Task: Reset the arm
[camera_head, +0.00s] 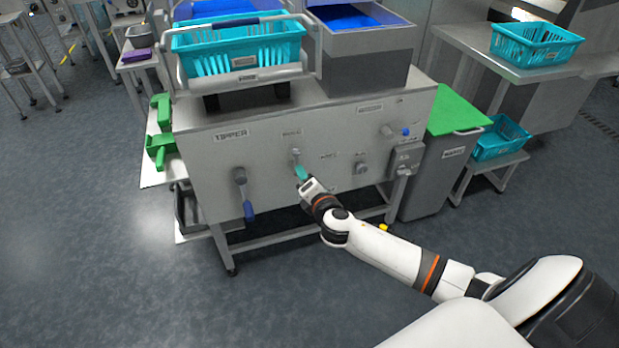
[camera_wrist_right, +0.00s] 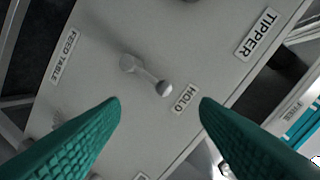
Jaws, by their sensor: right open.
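My right arm (camera_head: 395,255) reaches in from the lower right to the front of the grey machine panel (camera_head: 225,165). My right gripper (camera_head: 301,173) has green fingers and is just in front of a small lever (camera_head: 295,154). In the right wrist view the gripper (camera_wrist_right: 160,101) is open and its fingers are wide apart. A short grey lever with a pale round end (camera_wrist_right: 148,77) shows beyond the fingertips, next to a HOLD label (camera_wrist_right: 184,98). Nothing is between the fingers. My left gripper is not in view.
A teal crate (camera_head: 240,50) sits in a frame on top. A green-lidded grey bin (camera_head: 440,165) stands right of the machine. The floor at left (camera_head: 90,230) is clear.

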